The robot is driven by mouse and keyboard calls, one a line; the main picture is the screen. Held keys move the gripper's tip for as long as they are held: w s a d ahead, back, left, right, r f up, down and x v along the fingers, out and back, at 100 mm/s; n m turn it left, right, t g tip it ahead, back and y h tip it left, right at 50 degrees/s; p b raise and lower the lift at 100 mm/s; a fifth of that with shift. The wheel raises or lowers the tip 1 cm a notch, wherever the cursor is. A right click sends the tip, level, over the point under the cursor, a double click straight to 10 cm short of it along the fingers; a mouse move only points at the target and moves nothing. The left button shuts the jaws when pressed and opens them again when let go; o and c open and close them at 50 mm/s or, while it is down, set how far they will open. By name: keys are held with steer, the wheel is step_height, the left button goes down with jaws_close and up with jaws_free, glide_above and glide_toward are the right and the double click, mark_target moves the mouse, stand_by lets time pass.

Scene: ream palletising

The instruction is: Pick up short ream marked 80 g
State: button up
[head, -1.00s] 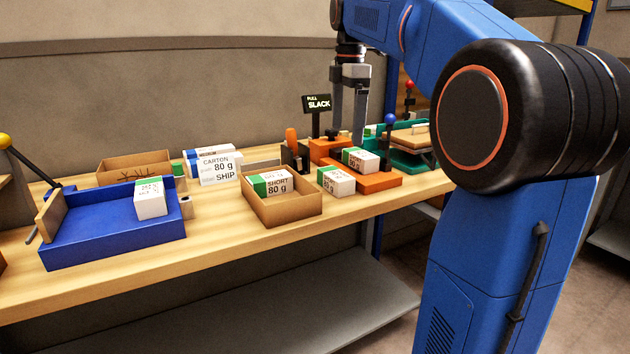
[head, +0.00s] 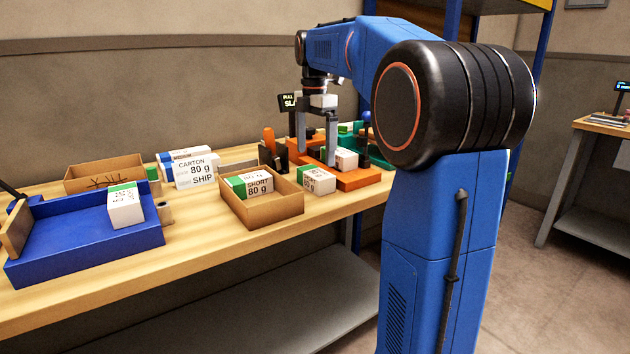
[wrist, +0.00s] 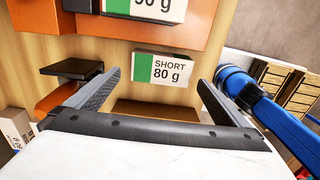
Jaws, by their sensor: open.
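A white ream with a green end, marked SHORT 80 g (wrist: 172,70), lies on the bare wood of the table. In the head view this ream (head: 318,181) sits between the open carton and the orange tray. My gripper (head: 317,152) is open and empty, its fingers pointing down above the back of the table. In the wrist view my gripper (wrist: 158,82) has its fingertips to either side of the ream, apart from it. A similar ream (head: 346,159) lies on the orange tray (head: 360,180), partly behind a finger.
An open cardboard carton (head: 270,213) holds another ream marked SHORT 80 g (head: 249,184). A blue tray (head: 90,250) with a ream (head: 125,206) stands at left. A black sign post and an orange-handled tool (head: 269,143) stand close to my gripper. The table's front strip is clear.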

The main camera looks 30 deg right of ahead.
mark_target(315, 172)
steer(key=shift+s+f, duration=0.15)
steer(key=shift+f, duration=3.5)
steer(key=shift+c, duration=0.3)
steer(key=c, duration=0.9)
